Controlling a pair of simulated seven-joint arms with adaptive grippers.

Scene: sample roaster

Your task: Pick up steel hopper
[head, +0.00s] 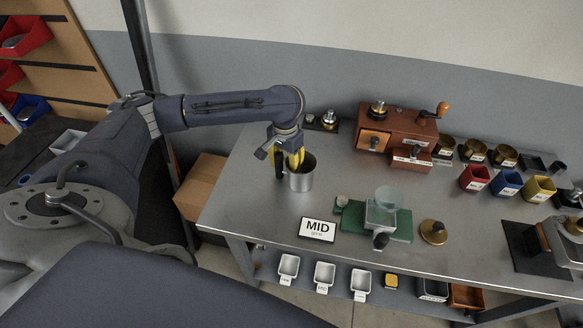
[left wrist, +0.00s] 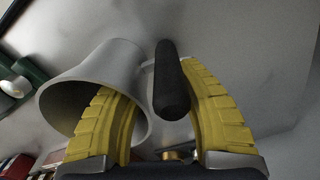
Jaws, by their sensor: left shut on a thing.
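The steel hopper (head: 301,182) is a plain grey metal cup near the left end of the steel table. It looks upright in the head view, and I cannot tell whether its base touches the tabletop. In the left wrist view the hopper (left wrist: 85,75) shows its conical wall, open rim and a dark handle (left wrist: 171,85). My left gripper (head: 288,160), with yellow ribbed fingers, is shut on the hopper at its handle side. In the wrist view one finger overlaps the cup's mouth and the other lies beyond the handle. My right gripper is out of view.
A MID sign (head: 317,230) and a green-based scale (head: 381,218) stand right of the hopper. A wooden grinder box (head: 395,128) is behind. Red, blue and yellow cups (head: 507,184) stand right. White scoops (head: 324,274) lie on the lower shelf. A cardboard box (head: 200,185) sits left.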

